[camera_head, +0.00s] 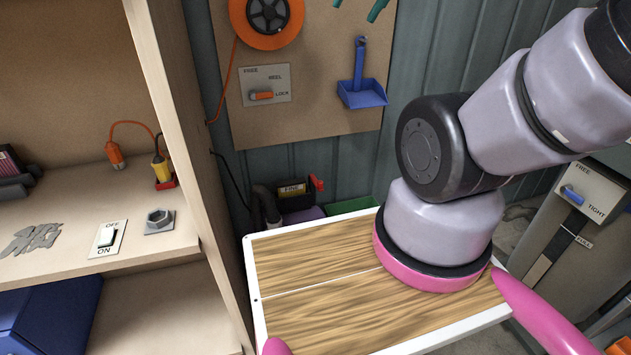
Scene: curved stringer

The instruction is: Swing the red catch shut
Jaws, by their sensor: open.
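A small red part (316,183), probably the red catch, stands at the right end of a small dark unit (293,195) with a yellow label. The unit is low at the foot of the back wall, beyond the wooden board. The catch is small here and its exact position cannot be told. Two pink fingertips, apart and with nothing held between them, show at the bottom of the view; they appear to be my gripper (385,305), open. It is on the near side of the board, well short of the catch. The rest of my gripper is out of view.
A wooden board with a white rim (250,290) lies before the wall. A wooden shelf (150,262) stands left. An orange lever (263,95) is on a panel under a reel. A blue lever (573,195) is on a cabinet at right. My arm covers the right side.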

